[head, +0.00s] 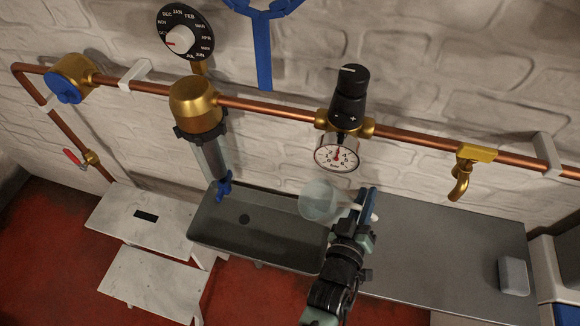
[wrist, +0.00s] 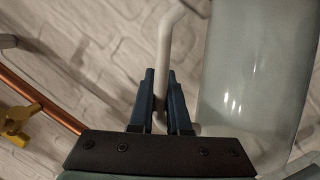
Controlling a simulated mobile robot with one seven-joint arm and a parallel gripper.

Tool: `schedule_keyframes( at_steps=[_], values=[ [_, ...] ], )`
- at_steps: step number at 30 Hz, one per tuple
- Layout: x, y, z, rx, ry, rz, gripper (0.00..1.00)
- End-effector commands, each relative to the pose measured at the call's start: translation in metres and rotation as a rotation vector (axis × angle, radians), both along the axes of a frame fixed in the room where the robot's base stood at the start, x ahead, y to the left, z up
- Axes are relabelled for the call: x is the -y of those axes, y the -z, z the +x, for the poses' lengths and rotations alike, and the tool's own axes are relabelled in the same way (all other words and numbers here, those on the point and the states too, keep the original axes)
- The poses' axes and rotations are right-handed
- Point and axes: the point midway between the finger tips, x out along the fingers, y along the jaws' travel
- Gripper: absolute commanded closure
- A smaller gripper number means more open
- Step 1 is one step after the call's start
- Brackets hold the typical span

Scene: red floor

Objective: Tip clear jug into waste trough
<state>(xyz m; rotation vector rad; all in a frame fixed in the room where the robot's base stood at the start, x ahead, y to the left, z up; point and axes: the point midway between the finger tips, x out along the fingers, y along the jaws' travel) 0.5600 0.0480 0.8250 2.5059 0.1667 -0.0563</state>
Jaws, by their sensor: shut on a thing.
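The clear jug (head: 318,200) is pale and see-through, held above the right end of the waste trough. In the head view it looks tilted, its round end towards the left. My gripper (head: 366,205) is shut on the jug's white handle. In the wrist view the blue fingers (wrist: 164,104) pinch the handle (wrist: 165,50), and the jug's clear body (wrist: 255,70) stands to their right. I cannot tell whether the jug holds liquid.
A filter housing (head: 205,130) hangs from the copper pipe (head: 270,109) above the trough's left end. A pressure gauge (head: 337,153) is just above the jug. A brass tap (head: 461,180) is over the mostly bare grey counter (head: 440,245). A white step stool (head: 150,225) stands left.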

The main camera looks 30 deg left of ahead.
Motion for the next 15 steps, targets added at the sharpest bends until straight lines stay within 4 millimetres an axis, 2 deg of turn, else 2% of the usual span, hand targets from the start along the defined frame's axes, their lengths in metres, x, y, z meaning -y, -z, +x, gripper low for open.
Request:
schedule_keyframes(
  at_steps=[1,15],
  values=[
    [0.0,-0.006,0.001,-0.009,-0.003,0.009,1.0],
    [0.012,-0.009,0.007,-0.066,-0.015,0.069,1.0]
  ],
)
